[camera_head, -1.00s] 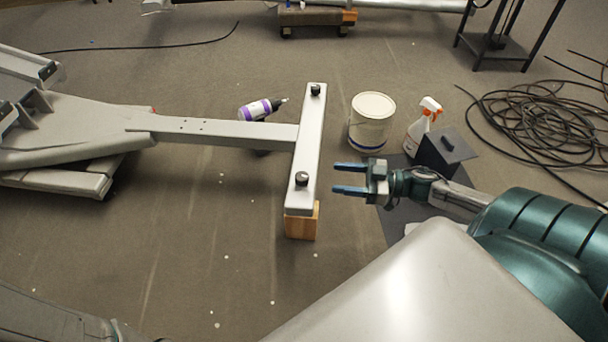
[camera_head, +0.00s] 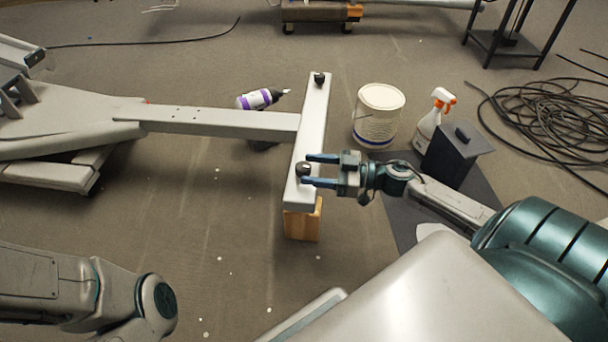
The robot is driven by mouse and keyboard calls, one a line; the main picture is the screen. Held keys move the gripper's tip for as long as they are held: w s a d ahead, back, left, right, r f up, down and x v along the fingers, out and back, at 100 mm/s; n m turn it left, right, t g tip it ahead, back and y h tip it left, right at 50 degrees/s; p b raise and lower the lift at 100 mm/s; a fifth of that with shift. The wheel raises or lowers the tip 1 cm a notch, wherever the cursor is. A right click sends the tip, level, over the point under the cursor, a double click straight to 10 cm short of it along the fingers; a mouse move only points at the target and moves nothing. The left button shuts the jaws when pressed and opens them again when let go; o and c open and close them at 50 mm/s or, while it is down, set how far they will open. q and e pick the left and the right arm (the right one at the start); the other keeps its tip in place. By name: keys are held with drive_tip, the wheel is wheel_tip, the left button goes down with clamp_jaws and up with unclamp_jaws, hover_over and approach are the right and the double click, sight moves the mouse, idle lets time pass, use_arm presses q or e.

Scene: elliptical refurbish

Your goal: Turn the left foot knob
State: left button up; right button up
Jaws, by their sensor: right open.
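A grey T-shaped machine frame ends in a light crossbar (camera_head: 309,130). A black foot knob (camera_head: 303,169) sits on top of the crossbar's near end. A second black foot knob (camera_head: 319,79) sits on its far end. My right gripper (camera_head: 310,169) comes in from the right with its jaws open. Its two blue fingertips show on either side of the near knob, over the crossbar. I cannot tell whether they touch it or at what height they are. My left arm (camera_head: 90,292) shows at lower left, and its gripper is out of view.
A wooden block (camera_head: 303,222) supports the crossbar's near end. A white bucket (camera_head: 378,115), a spray bottle (camera_head: 433,118) and a dark box (camera_head: 457,153) stand to the right. A purple-labelled bottle (camera_head: 260,99) is behind the beam. Coiled black cable (camera_head: 545,120) lies far right.

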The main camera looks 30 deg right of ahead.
drive_tip(key=shift+b+x, duration=0.4)
drive_tip(key=shift+x, duration=1)
drive_tip(key=c, duration=1)
